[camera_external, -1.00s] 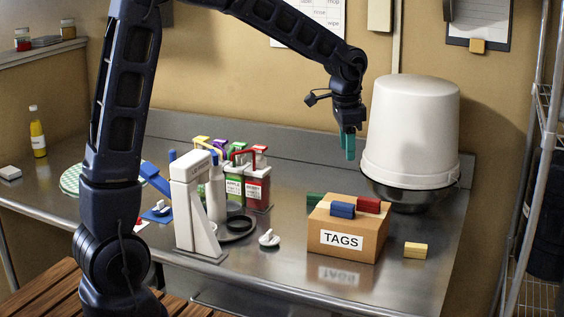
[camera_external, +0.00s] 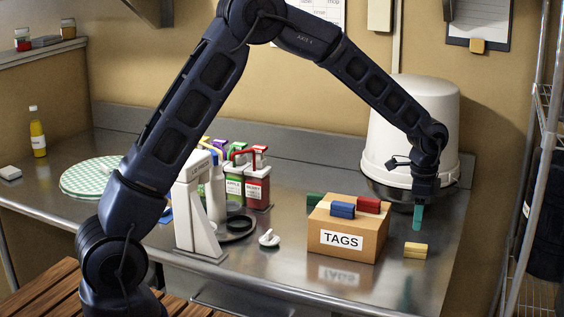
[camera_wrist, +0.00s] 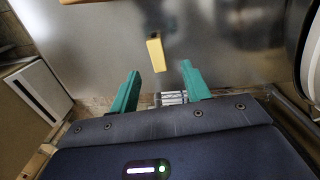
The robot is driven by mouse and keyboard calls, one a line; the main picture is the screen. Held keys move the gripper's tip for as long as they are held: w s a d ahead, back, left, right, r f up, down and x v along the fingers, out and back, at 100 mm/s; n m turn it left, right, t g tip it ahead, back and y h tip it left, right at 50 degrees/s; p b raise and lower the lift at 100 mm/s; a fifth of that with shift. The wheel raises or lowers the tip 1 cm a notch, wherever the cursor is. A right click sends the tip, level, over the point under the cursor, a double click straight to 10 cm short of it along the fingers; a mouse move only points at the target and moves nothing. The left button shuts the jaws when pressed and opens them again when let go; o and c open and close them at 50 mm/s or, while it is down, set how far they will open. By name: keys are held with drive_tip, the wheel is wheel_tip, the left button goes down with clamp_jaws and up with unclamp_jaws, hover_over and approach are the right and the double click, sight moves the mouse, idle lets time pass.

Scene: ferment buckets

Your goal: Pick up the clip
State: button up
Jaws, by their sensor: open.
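A small yellow block-shaped clip (camera_external: 415,250) lies on the steel counter, right of the cardboard box marked TAGS. In the wrist view the yellow clip (camera_wrist: 156,54) shows ahead of my fingertips, roughly in line with the gap between them. My gripper (camera_external: 418,218) has teal fingers and points down, above the counter and behind the clip. In the wrist view my gripper (camera_wrist: 160,82) is open, with nothing between its fingers.
A white bucket (camera_external: 390,140) stands upside down over a dark bowl behind my gripper. Counter around the clip is clear.

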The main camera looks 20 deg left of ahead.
sight(415, 245)
drive_tip(key=f, duration=0.8)
drive_tip(key=shift+s+d+f, duration=0.1)
drive_tip(key=shift+s+f, duration=0.2)
drive_tip(key=shift+f, duration=0.1)
clamp_jaws()
drive_tip(key=shift+r, duration=0.15)
